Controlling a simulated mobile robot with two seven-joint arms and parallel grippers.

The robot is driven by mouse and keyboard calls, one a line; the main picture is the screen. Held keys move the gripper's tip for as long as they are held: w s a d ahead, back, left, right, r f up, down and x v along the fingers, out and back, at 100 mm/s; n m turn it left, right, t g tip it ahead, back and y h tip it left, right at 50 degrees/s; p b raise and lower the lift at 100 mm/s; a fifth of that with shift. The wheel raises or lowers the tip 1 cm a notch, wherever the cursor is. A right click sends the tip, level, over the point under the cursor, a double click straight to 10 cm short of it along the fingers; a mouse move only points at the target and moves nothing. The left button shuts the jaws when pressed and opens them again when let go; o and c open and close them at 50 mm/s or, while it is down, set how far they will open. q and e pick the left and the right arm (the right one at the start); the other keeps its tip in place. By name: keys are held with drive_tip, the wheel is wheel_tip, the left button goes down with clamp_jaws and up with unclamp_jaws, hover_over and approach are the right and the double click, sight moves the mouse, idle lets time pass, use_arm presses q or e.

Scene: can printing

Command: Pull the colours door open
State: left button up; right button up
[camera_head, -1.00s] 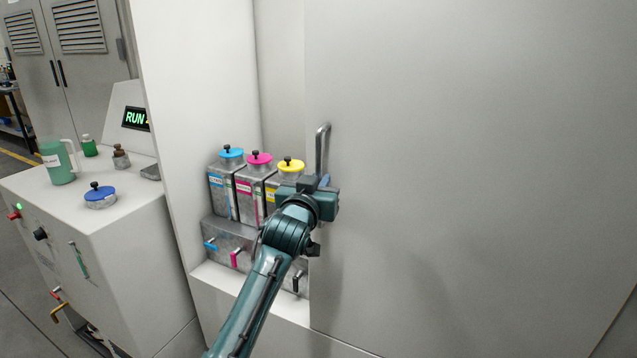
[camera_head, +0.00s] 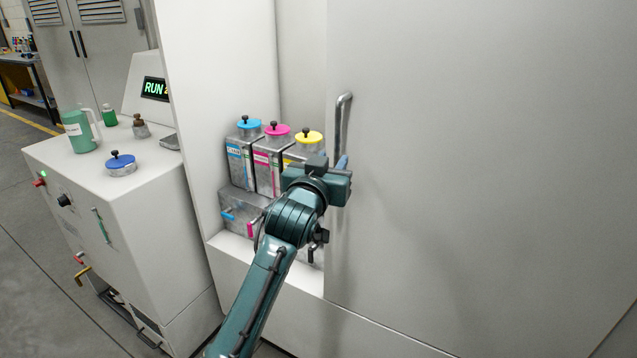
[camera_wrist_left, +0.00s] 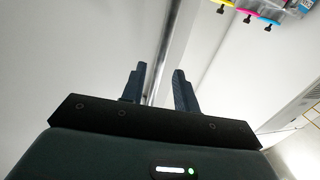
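The colours door (camera_head: 480,150) is a large pale grey panel on the right of the head view. Its left edge stands beside an opening where ink containers show. A vertical metal bar handle (camera_head: 342,120) is fixed near that edge; its lower part is hidden by my left gripper. My left gripper (camera_head: 343,163) is at the handle's lower part. In the left wrist view the handle (camera_wrist_left: 168,45) runs between the two dark fingers (camera_wrist_left: 158,85), nearer the left finger, with a gap on the right. The fingers look open around it. My right gripper is out of view.
Ink containers with cyan, magenta and yellow lids (camera_head: 268,150) stand in the opening, partly behind my left arm. A white console (camera_head: 120,200) at left carries a green jug (camera_head: 78,130), a blue-lidded pot (camera_head: 121,163) and a RUN screen (camera_head: 154,89).

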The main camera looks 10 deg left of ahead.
use_arm(q)
drive_tip(key=s+a, duration=0.1)
drive_tip(key=s, duration=0.7)
drive_tip(key=shift+s+b, duration=0.15)
drive_tip(key=shift+b, duration=0.25)
drive_tip(key=shift+a+f, duration=0.1)
drive_tip(key=s+a+f+g, duration=0.15)
drive_tip(key=s+f, duration=0.35)
drive_tip(key=f, duration=0.6)
drive_tip(key=s+a+f+g, duration=0.1)
drive_tip(key=s+f+g, duration=0.3)
drive_tip(key=f, duration=0.6)
drive_tip(key=s+a+f+m+g+p, duration=0.1)
drive_tip(key=s+a+f, duration=0.1)
drive_tip(key=s+f, duration=1)
drive_tip(key=s, duration=0.4)
drive_tip(key=shift+s+f+g+h, duration=0.3)
drive_tip(key=shift+s+f+g, duration=0.05)
